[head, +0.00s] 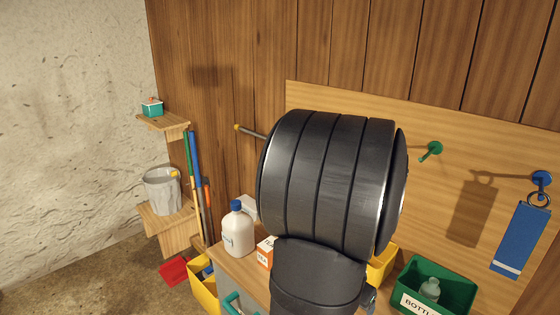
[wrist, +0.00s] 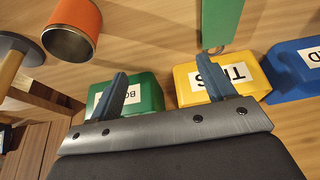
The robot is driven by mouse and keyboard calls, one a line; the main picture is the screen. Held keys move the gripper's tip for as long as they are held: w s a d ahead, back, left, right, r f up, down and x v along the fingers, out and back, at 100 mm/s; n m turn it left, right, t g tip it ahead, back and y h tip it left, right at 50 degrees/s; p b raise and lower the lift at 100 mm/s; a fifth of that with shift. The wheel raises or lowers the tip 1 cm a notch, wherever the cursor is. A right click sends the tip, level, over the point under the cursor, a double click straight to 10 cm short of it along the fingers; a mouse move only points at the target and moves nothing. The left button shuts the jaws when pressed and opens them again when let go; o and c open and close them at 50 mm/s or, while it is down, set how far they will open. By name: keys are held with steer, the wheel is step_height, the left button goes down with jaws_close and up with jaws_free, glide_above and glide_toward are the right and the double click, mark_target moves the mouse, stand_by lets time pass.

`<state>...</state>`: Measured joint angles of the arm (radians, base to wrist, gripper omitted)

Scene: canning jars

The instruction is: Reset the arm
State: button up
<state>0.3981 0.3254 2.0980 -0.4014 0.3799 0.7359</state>
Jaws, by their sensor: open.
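My gripper (wrist: 162,67) shows in the wrist view with its two blue-grey fingers spread apart and nothing between them. Beyond the fingers are a green bin (wrist: 152,88) with a partly hidden label and a yellow bin (wrist: 254,76) with a white label. The fingers overlap both bins in the picture; I cannot tell how far away they are. In the head view my dark arm fills the middle and hides the gripper. The green bin (head: 460,275) there reads "BOTTL" and holds a pale bottle (head: 430,289).
A blue bin (wrist: 288,88) and an orange cylinder (wrist: 73,27) flank the wrist view. The board has a green peg (head: 431,151) and a blue peg (head: 541,178) with a blue tag (head: 520,240). A white jug (head: 238,232) and a bucket (head: 162,190) stand left.

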steer(key=w+a+r+n, duration=0.1)
steer(key=w+a+r, duration=0.1)
steer(key=w, duration=0.3)
steer(key=shift+w+a+n, duration=0.3)
steer(key=shift+a, duration=0.1)
steer(key=shift+o, duration=0.6)
